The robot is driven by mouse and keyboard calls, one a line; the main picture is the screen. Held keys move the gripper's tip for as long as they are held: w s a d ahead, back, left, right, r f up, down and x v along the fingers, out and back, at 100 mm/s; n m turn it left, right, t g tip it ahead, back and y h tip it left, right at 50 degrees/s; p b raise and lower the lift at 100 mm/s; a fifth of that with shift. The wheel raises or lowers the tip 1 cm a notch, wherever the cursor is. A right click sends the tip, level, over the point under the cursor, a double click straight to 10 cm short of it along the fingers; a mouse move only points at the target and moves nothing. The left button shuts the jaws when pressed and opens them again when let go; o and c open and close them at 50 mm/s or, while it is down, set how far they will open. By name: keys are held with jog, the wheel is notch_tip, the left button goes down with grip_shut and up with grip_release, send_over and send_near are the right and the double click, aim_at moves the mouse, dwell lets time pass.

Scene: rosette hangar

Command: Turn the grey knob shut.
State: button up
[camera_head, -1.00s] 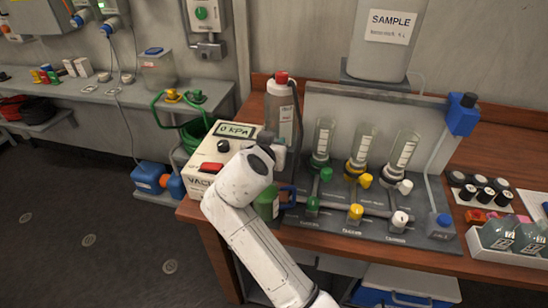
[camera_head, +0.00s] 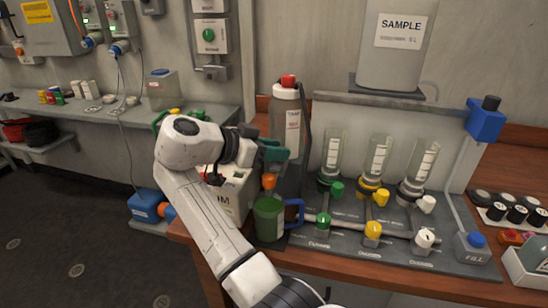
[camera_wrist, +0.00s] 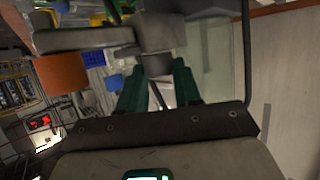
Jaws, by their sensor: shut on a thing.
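My gripper (camera_head: 276,152) has dark green fingers and is in front of the lower part of the trap bottle (camera_head: 285,112), above the bench. In the wrist view, my gripper (camera_wrist: 155,76) has its fingers on either side of a grey piece (camera_wrist: 158,66), which I take for the grey knob. It sits below a larger grey fitting (camera_wrist: 155,30). The fingers hide much of it, and its turned angle cannot be read. In the head view the knob is hidden behind the fingers. An orange cap-like part (camera_head: 269,181) shows just below my gripper, and an orange cylinder (camera_wrist: 62,72) shows left of the fingers.
A green mug (camera_head: 267,220) with a blue handle stands close below my gripper. The pump box (camera_head: 236,192) is partly behind my arm. To the right is a valve panel (camera_head: 345,237) with green, yellow and white knobs.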

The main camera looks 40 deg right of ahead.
jog(key=shift+f+g, duration=0.1)
jog(key=shift+g, duration=0.2)
jog(key=o, duration=0.8)
jog(key=shift+c, duration=0.2)
jog(key=shift+a, duration=0.1)
jog(key=v, duration=1)
jog(key=shift+a+r+b, duration=0.25)
jog(key=shift+r+b, duration=0.05)
jog(key=shift+w, duration=0.1)
